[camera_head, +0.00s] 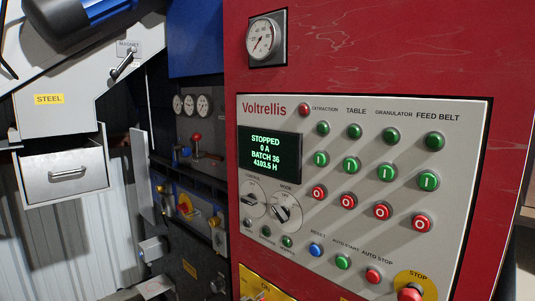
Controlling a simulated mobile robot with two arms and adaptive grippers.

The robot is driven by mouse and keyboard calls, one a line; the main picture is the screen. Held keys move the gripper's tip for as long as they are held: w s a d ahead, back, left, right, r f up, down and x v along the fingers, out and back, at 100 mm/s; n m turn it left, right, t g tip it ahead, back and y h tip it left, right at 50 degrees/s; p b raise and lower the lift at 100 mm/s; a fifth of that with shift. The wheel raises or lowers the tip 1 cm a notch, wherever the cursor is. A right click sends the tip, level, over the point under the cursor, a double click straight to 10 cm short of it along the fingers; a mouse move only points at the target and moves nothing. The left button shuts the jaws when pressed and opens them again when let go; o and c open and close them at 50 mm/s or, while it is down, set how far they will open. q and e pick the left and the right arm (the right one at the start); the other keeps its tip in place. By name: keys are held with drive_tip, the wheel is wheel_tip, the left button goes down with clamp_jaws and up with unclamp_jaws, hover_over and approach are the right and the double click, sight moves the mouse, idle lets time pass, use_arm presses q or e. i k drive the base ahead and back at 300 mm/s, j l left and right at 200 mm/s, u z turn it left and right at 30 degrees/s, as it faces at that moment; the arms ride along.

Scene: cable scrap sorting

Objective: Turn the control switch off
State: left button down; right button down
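Neither of my grippers shows in this view, and nothing covers the control switch.
Green and red buttons fill the panel's right side; a red stop button (411,291) sits at the lower right. A gauge (264,37) is on the red cabinet above. To the left are a steel drawer (63,172) and a machine with a red-knobbed lever (196,138).

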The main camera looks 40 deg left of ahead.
sight(250, 200)
drive_tip(key=u, duration=1.35)
drive_tip(key=j, duration=0.1)
